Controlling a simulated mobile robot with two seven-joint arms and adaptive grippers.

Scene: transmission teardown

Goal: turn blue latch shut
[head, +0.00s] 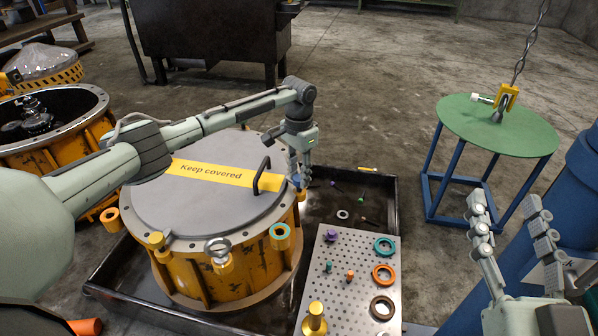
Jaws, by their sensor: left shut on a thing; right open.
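The orange drum housing (232,276) has a grey round lid (195,215) with a yellow "Keep covered" strip and a black handle. A small blue latch (297,182) is at the lid's right rim, mostly hidden by my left gripper (301,180). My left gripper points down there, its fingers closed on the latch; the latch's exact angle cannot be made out. My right gripper (508,207) is at the right, fingers spread and empty, away from the housing.
The housing stands in a dark tray (190,320). A perforated plate (345,300) with rings and pegs lies to its right. A green round table (480,125) with a hanging chain hook stands at the back right. An open orange housing (70,155) is at the left.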

